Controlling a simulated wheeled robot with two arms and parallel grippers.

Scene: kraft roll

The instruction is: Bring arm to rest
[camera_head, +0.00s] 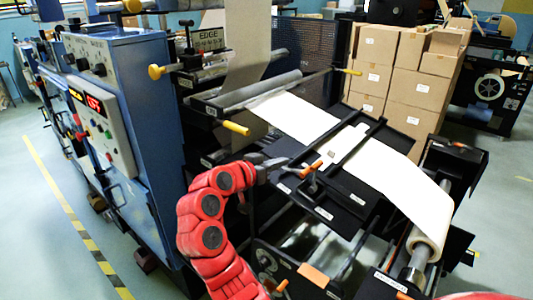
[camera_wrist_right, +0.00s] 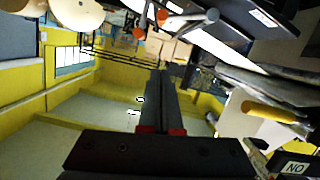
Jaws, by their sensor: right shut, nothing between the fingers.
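My red right arm (camera_head: 212,205) rises from the bottom of the head view and bends right at the top. Its dark right gripper (camera_head: 275,163) is beside the front of the black web machine, just left of an orange-handled lever (camera_head: 310,170). In the right wrist view the two black fingers of the gripper (camera_wrist_right: 162,75) lie together, shut and empty. I cannot tell from the head view whether the gripper touches the machine. My left gripper is not in view.
A blue cabinet (camera_head: 150,95) with a control panel (camera_head: 100,125) stands left of the arm. A yellow handle (camera_head: 237,128) sticks out close above the gripper. A white web runs to a roll (camera_head: 430,225) at right. Cartons (camera_head: 415,75) are stacked behind. Open floor (camera_head: 45,230) lies at left.

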